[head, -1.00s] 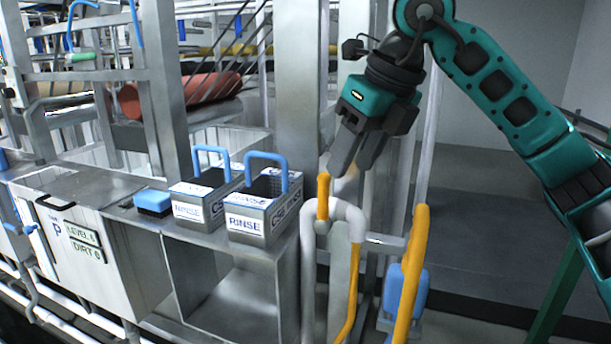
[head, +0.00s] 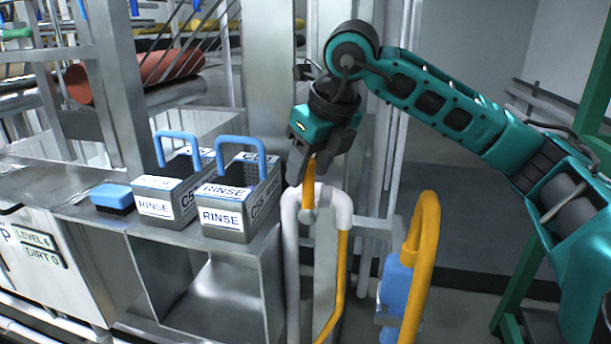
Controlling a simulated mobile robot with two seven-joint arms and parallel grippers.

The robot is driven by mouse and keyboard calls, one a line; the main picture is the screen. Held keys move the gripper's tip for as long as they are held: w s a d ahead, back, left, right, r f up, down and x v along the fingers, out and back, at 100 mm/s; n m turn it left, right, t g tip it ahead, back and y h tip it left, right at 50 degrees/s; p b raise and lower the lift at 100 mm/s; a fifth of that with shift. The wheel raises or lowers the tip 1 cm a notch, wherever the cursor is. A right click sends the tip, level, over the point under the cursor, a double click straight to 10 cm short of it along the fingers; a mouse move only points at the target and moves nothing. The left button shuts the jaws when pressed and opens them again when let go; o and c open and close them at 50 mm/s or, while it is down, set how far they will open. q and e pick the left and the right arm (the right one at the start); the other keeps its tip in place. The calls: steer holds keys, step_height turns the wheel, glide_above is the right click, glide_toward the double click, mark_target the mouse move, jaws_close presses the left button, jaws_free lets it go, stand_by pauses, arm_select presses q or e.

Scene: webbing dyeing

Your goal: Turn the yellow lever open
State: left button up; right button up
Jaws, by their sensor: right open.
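The yellow lever (head: 309,188) stands upright at the top of a white pipe bend, in the lower middle of the head view. My right gripper (head: 312,172) comes down from above with its dark fingers apart. The fingers are on either side of the lever's upper end, one to its left and one to its right. I cannot tell whether either finger touches the lever. My left gripper is not in view.
Two metal RINSE boxes with blue handles, a left one (head: 168,203) and a right one (head: 236,213), stand on the steel counter left of the lever. A blue brush (head: 112,197) lies beside them. A thick yellow hose (head: 421,262) loops up at right.

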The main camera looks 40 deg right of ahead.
steer(key=shift+x, duration=1.2)
steer(key=shift+c, duration=0.5)
jaws_close()
